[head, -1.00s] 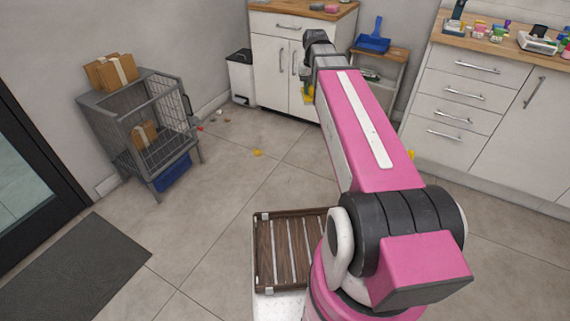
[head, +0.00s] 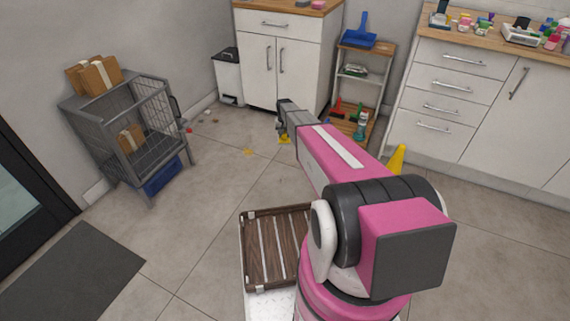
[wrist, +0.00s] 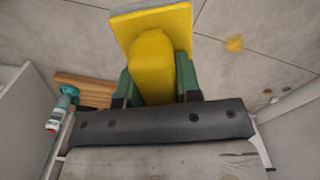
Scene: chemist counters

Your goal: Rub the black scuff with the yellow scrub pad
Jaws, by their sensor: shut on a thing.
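The yellow scrub pad (wrist: 150,22) has a flat plate and a rounded yellow grip. In the wrist view my gripper (wrist: 156,75) is shut on the grip, with a green finger on each side. The plate sticks out beyond the fingers, over the tiled floor. In the head view my gripper (head: 286,132) is low in front of the white cabinet, with a bit of yellow pad (head: 285,140) showing beneath it. I cannot make out the black scuff in either view. I cannot tell whether the pad touches the floor.
A yellow blotch (head: 248,151) and small bits of debris (head: 207,121) lie on the floor left of my gripper. A wire cage cart (head: 150,125) stands left. A small shelf (head: 352,122) and a yellow cone (head: 397,158) are to the right. The middle floor is mostly clear.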

